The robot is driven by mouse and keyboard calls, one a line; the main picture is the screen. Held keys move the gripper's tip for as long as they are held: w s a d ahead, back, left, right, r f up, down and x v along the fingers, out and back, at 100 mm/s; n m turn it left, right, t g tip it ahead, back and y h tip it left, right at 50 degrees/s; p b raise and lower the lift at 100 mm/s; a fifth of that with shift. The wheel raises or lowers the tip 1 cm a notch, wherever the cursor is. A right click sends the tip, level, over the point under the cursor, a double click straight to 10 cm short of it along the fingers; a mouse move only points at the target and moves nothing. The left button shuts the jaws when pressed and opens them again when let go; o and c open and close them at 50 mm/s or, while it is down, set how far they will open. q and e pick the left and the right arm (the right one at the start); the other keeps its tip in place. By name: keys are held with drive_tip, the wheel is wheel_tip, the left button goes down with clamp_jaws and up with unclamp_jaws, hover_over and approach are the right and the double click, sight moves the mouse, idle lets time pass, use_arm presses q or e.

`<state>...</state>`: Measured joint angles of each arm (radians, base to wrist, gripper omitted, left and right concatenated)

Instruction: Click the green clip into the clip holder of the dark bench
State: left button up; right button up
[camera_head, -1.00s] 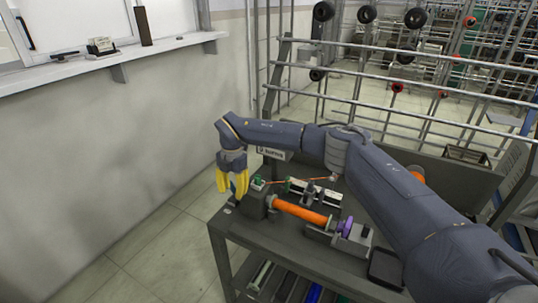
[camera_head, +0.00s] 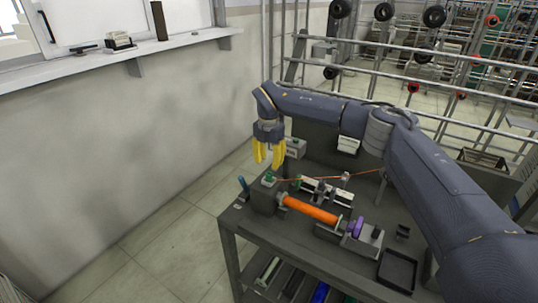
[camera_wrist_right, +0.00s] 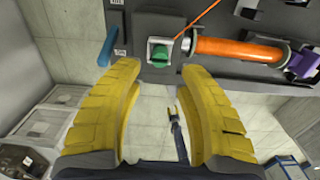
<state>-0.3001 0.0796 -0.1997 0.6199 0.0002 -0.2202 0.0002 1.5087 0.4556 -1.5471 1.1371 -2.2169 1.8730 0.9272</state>
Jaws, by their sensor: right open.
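The small green clip (camera_head: 269,177) sits on top of a dark grey block (camera_head: 264,198) at the left end of the dark bench (camera_head: 262,231). In the right wrist view the green clip (camera_wrist_right: 160,53) lies in a pale square seat, which looks like the clip holder (camera_wrist_right: 152,46). I cannot tell whether it is fully clicked in. An orange thread (camera_head: 312,180) runs from near it to the right. My right gripper (camera_head: 268,160), with yellow fingers, is open and empty above the clip. In its wrist view the clip shows just beyond the fingertips. My left gripper is not in view.
An orange bobbin (camera_head: 310,210) lies right of the block, with a purple part (camera_head: 355,226) at its end. A blue-handled tool (camera_head: 243,185) stands at the bench's left edge. A black tray (camera_head: 397,271) is at the front right. Floor is free to the left.

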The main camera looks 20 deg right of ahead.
sight(269, 173)
drive_tip(key=shift+f, duration=2.45)
drive_tip(key=shift+c, duration=0.2)
clamp_jaws()
drive_tip(key=shift+r, duration=2.25)
drive_tip(key=c, duration=0.8)
unclamp_jaws()
